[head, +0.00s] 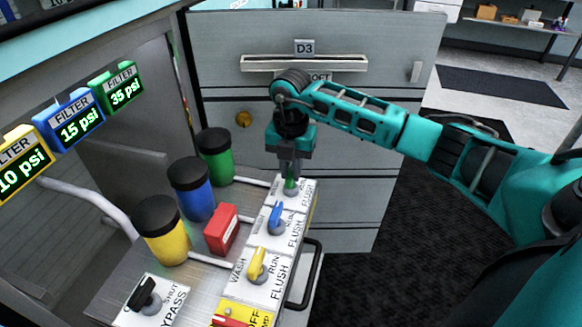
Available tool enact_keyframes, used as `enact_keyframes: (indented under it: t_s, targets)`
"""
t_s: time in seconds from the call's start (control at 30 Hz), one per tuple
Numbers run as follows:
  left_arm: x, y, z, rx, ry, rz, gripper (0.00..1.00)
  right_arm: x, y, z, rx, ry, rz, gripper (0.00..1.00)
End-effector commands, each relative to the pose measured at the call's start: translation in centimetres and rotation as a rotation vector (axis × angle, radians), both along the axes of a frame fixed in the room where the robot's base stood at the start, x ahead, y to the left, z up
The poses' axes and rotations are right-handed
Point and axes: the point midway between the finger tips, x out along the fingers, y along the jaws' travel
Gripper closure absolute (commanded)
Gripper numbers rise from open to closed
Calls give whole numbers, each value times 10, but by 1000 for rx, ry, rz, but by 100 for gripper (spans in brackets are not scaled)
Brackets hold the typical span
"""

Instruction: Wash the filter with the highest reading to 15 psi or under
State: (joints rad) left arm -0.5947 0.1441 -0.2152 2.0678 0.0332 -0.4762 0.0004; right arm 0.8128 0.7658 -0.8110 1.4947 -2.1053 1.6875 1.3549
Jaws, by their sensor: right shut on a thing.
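The green filter gauge (119,91) reads 35 psi, the blue gauge (78,122) 15 psi, and the yellow gauge (24,165), cut by the left edge, shows 10 psi. The green filter (217,168), blue filter (197,205) and yellow filter (168,248) stand in a row with black caps. My right gripper (291,177) points down and is shut on the green valve handle (290,187), mostly hidden by the fingers. The blue handle (275,215) and yellow handle (257,265) are free on plates marked RUN and FLUSH. My left gripper is out of view.
A red box (221,229) stands between the filters and the valves. A black bypass handle (143,294) and a red handle (228,321) on a yellow plate marked OFF sit at the front. A grey drawer cabinet (345,130) stands close behind my right gripper.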

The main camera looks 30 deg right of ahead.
Motion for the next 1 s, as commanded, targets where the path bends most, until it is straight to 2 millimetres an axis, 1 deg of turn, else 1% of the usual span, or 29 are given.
enact_keyframes:
  t_s: [0.03, 0.1, 0.13, 0.37, 0.57, 0.77, 1.0]
  targets:
    - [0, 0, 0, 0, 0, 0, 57, 0, 0, 0, 0, 0, 0, 92]
    - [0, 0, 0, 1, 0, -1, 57, 0, 0, 0, 0, 0, 0, 99]
    - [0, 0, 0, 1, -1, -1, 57, 0, 0, 0, 0, 0, 0, 100]
    - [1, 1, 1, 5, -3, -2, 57, 0, 0, 1, 0, 0, 2, 100]
    - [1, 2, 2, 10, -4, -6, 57, 0, -1, 1, 0, 0, 38, 100]
    - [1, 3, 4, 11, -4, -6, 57, 0, -1, 2, 0, 0, 145, 100]
    - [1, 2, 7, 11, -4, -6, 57, 0, -1, 2, 0, 0, 354, 100]
